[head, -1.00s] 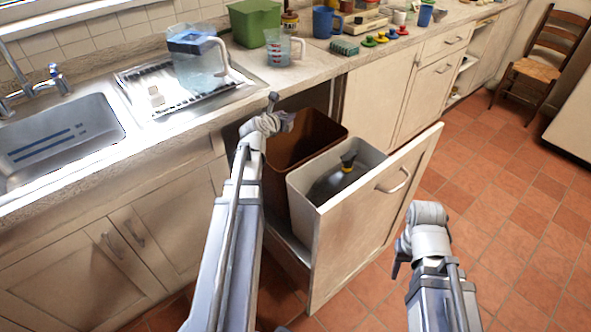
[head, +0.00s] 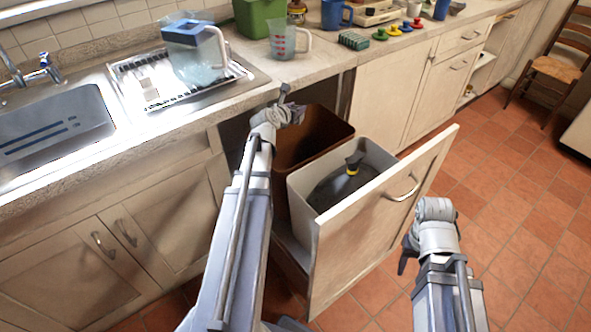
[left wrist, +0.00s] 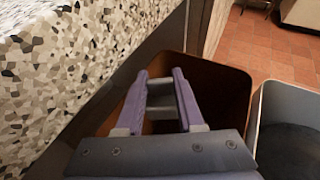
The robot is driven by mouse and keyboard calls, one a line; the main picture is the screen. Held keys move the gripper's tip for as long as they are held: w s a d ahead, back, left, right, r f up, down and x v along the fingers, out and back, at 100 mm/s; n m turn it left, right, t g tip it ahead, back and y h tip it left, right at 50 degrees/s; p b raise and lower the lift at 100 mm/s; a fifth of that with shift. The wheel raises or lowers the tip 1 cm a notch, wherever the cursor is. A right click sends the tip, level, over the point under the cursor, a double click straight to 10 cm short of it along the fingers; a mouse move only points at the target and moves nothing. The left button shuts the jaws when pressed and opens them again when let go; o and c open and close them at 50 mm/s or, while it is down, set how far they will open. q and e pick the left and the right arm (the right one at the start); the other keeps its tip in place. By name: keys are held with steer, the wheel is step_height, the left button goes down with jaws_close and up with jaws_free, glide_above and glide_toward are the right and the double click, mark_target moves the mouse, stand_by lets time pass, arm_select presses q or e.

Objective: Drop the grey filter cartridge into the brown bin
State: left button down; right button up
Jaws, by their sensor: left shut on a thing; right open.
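The brown bin (head: 318,140) stands in the pulled-out drawer under the counter, open at the top. My left gripper (head: 295,112) is over its back left part, beside the counter edge. In the left wrist view my left gripper (left wrist: 161,78) points over the brown bin (left wrist: 225,92). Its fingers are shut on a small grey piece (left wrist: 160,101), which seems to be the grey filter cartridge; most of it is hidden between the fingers. My right gripper (head: 404,258) is open and empty, low in front of the drawer at the right.
The counter edge is close to my left gripper. A pitcher (head: 195,50) and measuring cup (head: 285,42) stand on the counter.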

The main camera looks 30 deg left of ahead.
arm_select(q)
step_height(320, 180, down, 6)
steer(key=b, duration=0.5)
steer(key=shift+r, duration=0.15)
steer(key=shift+c, duration=2.2)
jaws_free()
steer(key=a+p+v, duration=0.1)
steer(key=p+v, duration=0.1)
steer(key=v, duration=0.5)
steer(key=shift+s+d+r+p, duration=0.2)
steer(key=shift+s+d+p, duration=0.2)
steer(key=shift+d, duration=0.15)
